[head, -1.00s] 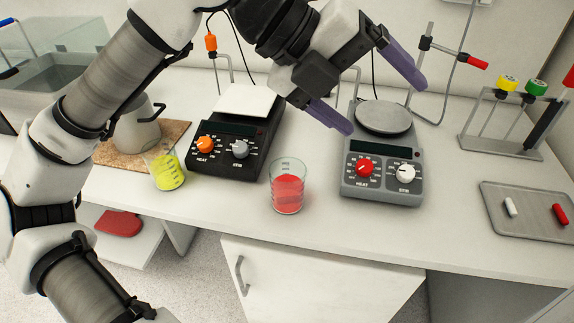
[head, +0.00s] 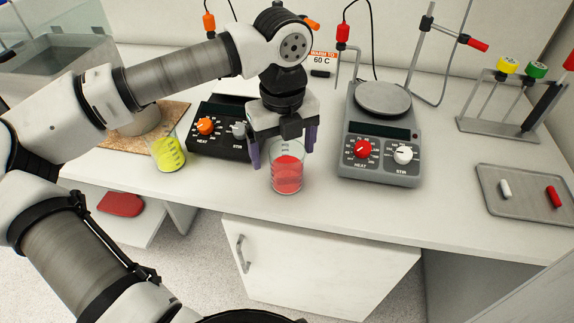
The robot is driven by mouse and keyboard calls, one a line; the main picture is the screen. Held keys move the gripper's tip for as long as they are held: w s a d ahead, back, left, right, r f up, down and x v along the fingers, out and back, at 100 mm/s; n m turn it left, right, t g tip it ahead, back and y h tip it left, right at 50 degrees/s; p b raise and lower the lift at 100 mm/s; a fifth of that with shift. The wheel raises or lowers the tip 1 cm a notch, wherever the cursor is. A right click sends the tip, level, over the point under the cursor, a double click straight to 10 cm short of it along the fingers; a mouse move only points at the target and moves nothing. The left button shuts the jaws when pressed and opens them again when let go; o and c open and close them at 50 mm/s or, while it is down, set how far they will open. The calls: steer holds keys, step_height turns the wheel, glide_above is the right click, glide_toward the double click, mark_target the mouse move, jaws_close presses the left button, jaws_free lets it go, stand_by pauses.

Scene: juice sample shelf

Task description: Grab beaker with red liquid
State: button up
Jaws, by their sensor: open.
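The beaker with red liquid (head: 287,174) is clear glass and stands upright near the front edge of the white bench. My gripper (head: 282,156) points down right at this beaker, with its purple fingers open. One finger shows to the left of the beaker and the other near its upper right rim. I cannot tell whether either finger touches the glass. The gripper's body covers part of the view behind the beaker.
A beaker with yellow liquid (head: 168,154) stands to the left. A black hotplate (head: 218,147) is partly hidden behind my gripper. A grey hotplate (head: 380,150) stands close on the right. A metal tray (head: 528,203) with two stir bars lies farther right. The bench between hotplate and tray is clear.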

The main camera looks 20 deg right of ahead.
steer(key=shift+d+f+p, duration=0.2)
steer(key=shift+f+p, duration=0.3)
steer(key=shift+f, duration=0.9)
steer(key=shift+d+f+p, duration=0.2)
steer(key=shift+f+p, duration=0.3)
steer(key=shift+f, duration=0.85)
steer(key=shift+c, duration=0.5)
steer(key=c, duration=1.1)
steer(key=shift+r, duration=0.2)
steer(key=shift+c, duration=0.2)
